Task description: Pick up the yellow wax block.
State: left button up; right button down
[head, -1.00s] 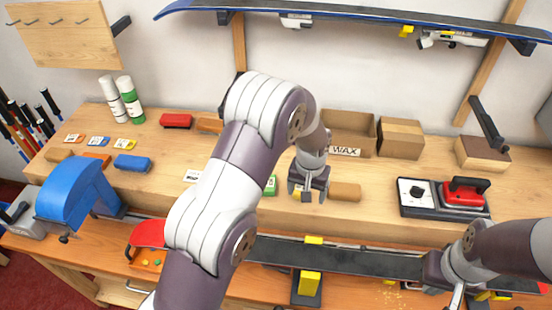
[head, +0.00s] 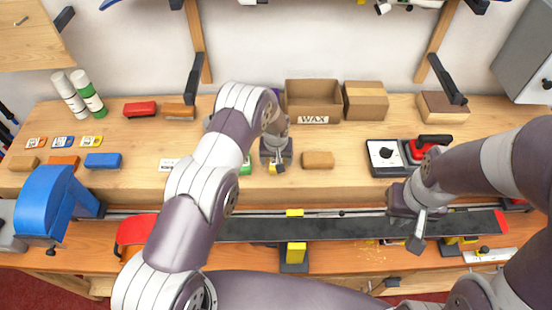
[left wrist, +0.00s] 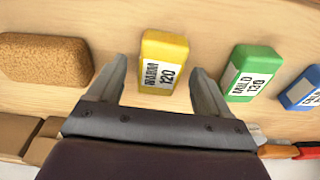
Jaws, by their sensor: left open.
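The yellow wax block (left wrist: 163,62), with a white label reading WARM and 120, lies on the wooden shelf. In the left wrist view it sits between the two open fingers of my left gripper (left wrist: 159,75), with gaps on both sides, so it is not gripped. In the head view my left gripper (head: 276,163) points down over the block, which is mostly hidden; a bit of yellow shows beneath. My right gripper (head: 418,236) hangs over the ski at the right, and its finger opening cannot be made out.
A green block (left wrist: 250,72) and a blue block (left wrist: 302,88) lie to the right of the yellow one in the wrist view. A cork block (left wrist: 45,58) lies to its left. Behind stands a cardboard WAX box (head: 313,103). A black ski (head: 330,228) runs along the front.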

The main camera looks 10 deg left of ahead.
pick_arm(q)
jog(key=shift+d+f, duration=0.1)
jog(key=shift+d, duration=0.05)
jog(key=shift+w+a+f, duration=0.1)
jog(key=shift+a, duration=0.1)
jog(key=c, duration=1.2)
jog(key=shift+d, duration=0.1)
jog(key=shift+r, duration=0.2)
